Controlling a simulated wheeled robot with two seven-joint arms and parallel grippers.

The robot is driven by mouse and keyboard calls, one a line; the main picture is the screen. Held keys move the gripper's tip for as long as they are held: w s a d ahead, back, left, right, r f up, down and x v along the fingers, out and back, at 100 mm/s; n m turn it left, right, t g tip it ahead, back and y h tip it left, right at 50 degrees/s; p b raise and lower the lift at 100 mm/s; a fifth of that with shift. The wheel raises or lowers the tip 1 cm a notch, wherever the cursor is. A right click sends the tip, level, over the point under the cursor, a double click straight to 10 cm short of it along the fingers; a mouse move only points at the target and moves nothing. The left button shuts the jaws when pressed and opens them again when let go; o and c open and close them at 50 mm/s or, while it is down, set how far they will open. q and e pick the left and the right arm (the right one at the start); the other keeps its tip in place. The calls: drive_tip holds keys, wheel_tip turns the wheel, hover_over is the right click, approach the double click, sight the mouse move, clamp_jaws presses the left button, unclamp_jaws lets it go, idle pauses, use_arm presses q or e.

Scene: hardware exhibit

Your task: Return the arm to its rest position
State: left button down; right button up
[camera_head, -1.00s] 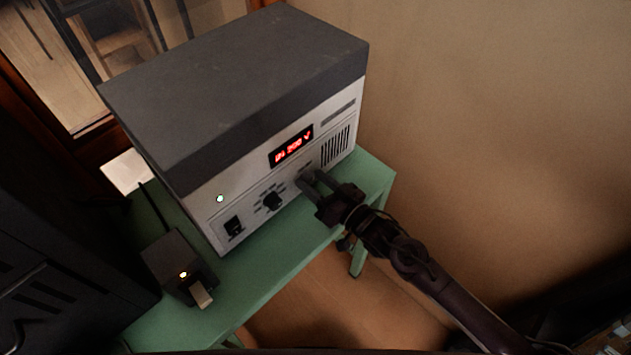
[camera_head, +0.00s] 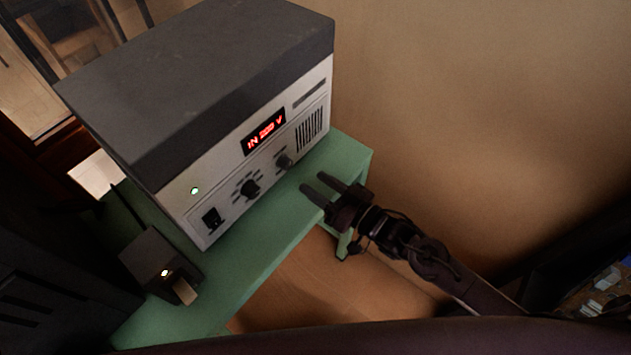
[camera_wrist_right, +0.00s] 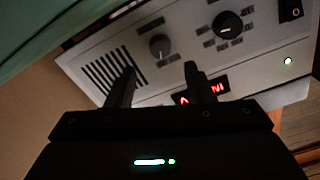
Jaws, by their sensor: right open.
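My right gripper (camera_head: 322,188) is open and empty in the head view, in front of the right part of a grey power unit and apart from it. My left gripper is not in view.
The unit stands on a green table (camera_head: 262,240). A small dark box (camera_head: 158,262) with a lit lamp and a pale lever sits at the table's left. A tan wall (camera_head: 450,110) rises behind. A dark cabinet (camera_head: 50,280) is at far left.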

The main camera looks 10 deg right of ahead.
idle(0.4)
drive_tip(key=shift+w+r+m+h, duration=0.15)
drive_tip(key=shift+w+m+h, duration=0.2)
drive_tip(key=shift+h, duration=0.75)
drive_tip(key=shift+w+d+m+h, duration=0.1)
drive_tip(key=shift+d+m+h, duration=0.15)
drive_tip(key=shift+h, duration=0.55)
drive_tip(key=s+d+r+m+g+h, duration=0.2)
drive_tip(key=s+d+g+h, duration=0.7)
drive_tip(key=s+d, duration=0.5)
drive_tip(key=s+f+g, duration=0.1)
drive_tip(key=s+f, duration=0.1)
drive_tip(key=f, duration=1.4)
drive_tip(key=s+f+g, duration=0.1)
drive_tip(key=s+f, duration=0.1)
drive_tip(key=f, duration=1.4)
drive_tip(key=s+d+f, duration=0.3)
drive_tip(key=s+f, duration=1.3)
drive_tip(key=s, duration=0.2)
drive_tip(key=shift+s+f+n+g, duration=0.35)
drive_tip(key=shift+f+n+g, duration=0.05)
